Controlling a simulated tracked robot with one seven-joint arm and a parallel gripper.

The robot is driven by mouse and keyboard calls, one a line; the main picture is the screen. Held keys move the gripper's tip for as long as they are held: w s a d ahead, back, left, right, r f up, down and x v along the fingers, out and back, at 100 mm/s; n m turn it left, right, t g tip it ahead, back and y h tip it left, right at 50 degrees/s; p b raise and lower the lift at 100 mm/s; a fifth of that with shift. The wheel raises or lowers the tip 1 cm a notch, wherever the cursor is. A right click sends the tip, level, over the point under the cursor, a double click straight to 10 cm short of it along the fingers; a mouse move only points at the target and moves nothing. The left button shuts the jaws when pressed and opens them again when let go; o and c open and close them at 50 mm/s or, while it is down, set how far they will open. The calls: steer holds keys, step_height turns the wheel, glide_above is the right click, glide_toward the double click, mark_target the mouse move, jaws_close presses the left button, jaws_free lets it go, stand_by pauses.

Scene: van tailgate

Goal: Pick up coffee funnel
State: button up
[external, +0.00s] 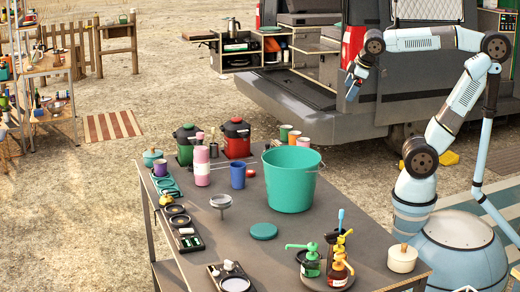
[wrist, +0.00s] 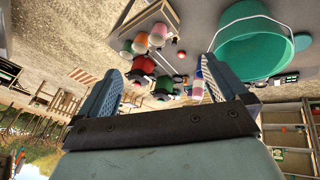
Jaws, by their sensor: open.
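The coffee funnel appears to be the small grey-white cone (external: 221,202) on the dark table (external: 205,262), left of the large green bucket (external: 291,180). My gripper (external: 352,88) is high up, to the right of and beyond the bucket, well away from the funnel and in front of the van. In the wrist view my gripper (wrist: 160,80) has its two blue fingers spread wide with nothing held between them. The wrist view is tilted and shows the green bucket (wrist: 258,48) at upper right. I cannot make out the funnel there.
A blue cup (external: 238,175) and a pink bottle (external: 202,166) stand behind the funnel. Red (external: 236,139) and green (external: 187,145) canisters stand farther back. A green lid (external: 263,231) lies in front of the bucket. Pump bottles (external: 325,262) stand on a round tray at the front.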

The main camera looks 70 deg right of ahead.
steer(key=w+a+n+t+h, duration=0.2)
steer(key=w+a+n, duration=0.45)
steer(key=w, duration=0.45)
steer(key=w+a+n+t+h, duration=0.25)
steer(key=w+a+n, duration=0.25)
steer(key=w+n, duration=0.5)
steer(key=w+a+n+t+y, duration=0.25)
steer(key=a+n, duration=0.25)
steer(key=a, duration=0.6)
steer(key=w+a+n+t+y, duration=0.1)
steer(key=a+n+t, duration=0.3)
steer(key=a, duration=0.7)
steer(key=w+a+n+t+y, duration=0.2)
steer(key=a+n, duration=0.5)
steer(key=a, duration=0.4)
glide_toward(218, 202)
steer(key=shift+w+a+r+m, duration=0.1)
steer(key=shift+w+a+m, duration=0.1)
steer(key=shift+w, duration=0.3)
steer(key=shift+w+a+r+m, duration=0.15)
steer(key=shift+w+a, duration=0.1)
steer(key=shift+w, duration=0.3)
steer(key=shift+w+d+r, duration=0.1)
steer(key=shift+w, duration=3.7)
